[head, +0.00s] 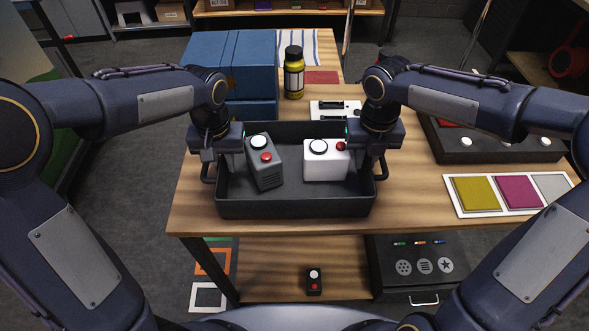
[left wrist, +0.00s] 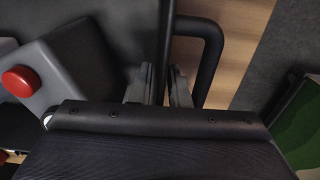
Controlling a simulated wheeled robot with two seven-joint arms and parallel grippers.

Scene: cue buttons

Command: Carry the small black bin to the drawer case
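The small black bin (head: 295,208) stands on the wooden table near its front edge. My left gripper (head: 232,163) is at the bin's left wall. In the left wrist view its fingers (left wrist: 160,88) sit closely on both sides of the rim, beside a side handle (left wrist: 208,45). My right gripper (head: 354,165) is at the right wall, its fingertips mostly hidden. The dark drawer case (head: 415,282) is below the table at right.
Blue boxes (head: 230,70) and a yellow-black bottle (head: 293,75) stand behind the bin. To the right are a dark button panel (head: 480,150) and a colour-square board (head: 510,196). A small black button box (head: 314,282) is on the lower shelf. Free tabletop lies right of the bin.

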